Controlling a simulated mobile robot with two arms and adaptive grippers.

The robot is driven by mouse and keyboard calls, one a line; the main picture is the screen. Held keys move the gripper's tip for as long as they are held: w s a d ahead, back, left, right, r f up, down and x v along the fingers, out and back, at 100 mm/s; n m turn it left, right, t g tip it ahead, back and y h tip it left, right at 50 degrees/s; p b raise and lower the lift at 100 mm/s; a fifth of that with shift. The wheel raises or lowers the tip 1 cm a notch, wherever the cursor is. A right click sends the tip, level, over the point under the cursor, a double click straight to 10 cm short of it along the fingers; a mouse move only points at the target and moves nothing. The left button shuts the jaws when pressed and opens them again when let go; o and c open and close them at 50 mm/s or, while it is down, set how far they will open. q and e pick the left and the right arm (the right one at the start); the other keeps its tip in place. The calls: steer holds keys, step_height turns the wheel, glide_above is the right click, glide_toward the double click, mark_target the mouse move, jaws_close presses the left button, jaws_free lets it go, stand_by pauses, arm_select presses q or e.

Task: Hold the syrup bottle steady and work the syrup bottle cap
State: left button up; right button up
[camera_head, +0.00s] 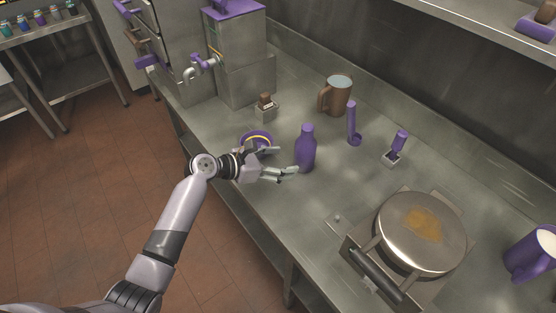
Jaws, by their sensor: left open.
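The purple syrup bottle (305,152) stands upright on the steel counter, with its purple cap (307,129) at the top. My left gripper (288,163) is open beside the bottle's left side. Its fingers point at the lower body of the bottle; I cannot tell whether they touch it. My right gripper is not in view.
A purple bowl (257,138) sits just behind my left gripper. A brown pitcher (338,95), a purple ladle (353,125) and a small purple-handled tool (397,145) stand beyond the bottle. A round griddle (421,232) is at right, and a purple mug (530,255) farther right.

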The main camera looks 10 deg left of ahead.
mark_target(296, 161)
arm_select(q)
steer(key=x, duration=0.8)
steer(key=shift+w, duration=0.1)
steer(key=c, duration=1.5)
steer(key=shift+f, duration=0.25)
stand_by(0.9)
